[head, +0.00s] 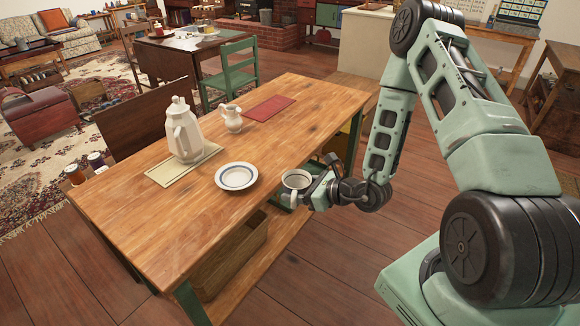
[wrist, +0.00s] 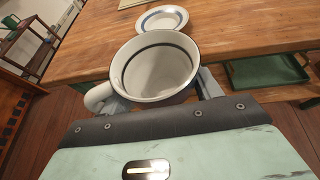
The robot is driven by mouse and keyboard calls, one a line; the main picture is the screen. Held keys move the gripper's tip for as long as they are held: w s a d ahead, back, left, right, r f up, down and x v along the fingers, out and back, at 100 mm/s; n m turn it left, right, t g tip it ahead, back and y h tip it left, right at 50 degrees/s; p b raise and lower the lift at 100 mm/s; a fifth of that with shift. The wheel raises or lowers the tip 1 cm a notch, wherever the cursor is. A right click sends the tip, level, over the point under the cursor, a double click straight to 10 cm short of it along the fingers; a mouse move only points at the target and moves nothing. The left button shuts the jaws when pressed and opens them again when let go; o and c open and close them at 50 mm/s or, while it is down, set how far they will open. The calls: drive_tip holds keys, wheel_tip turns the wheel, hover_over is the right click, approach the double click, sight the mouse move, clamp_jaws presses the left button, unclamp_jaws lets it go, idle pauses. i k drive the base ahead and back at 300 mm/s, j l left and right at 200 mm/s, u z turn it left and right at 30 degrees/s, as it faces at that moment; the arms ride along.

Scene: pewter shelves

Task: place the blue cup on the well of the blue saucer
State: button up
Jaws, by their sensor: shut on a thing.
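The cup (head: 296,179) is white with a dark band inside its rim. My gripper (head: 303,192) is shut on it and holds it upright at the table's front edge, to the right of the saucer. In the wrist view the cup (wrist: 153,70) fills the middle, its handle to the left, with a finger on each side. The saucer (head: 236,176) is white with a blue ring and lies flat and empty on the wooden table. It also shows beyond the cup in the wrist view (wrist: 163,18). The cup and saucer are apart.
On the table (head: 200,222), a tall white pot (head: 183,132) stands on a pale mat (head: 160,175) behind the saucer. A small cream jug (head: 231,118) and a red mat (head: 270,108) are farther back. A lower shelf holds a wooden crate (head: 232,262). The tabletop around the saucer is clear.

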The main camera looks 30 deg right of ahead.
sight(234, 183)
drive_tip(key=i+j+z, duration=0.15)
drive_tip(key=j+z, duration=0.55)
drive_tip(key=j, duration=0.2)
drive_tip(key=j+z, duration=0.35)
drive_tip(key=j, duration=1.6)
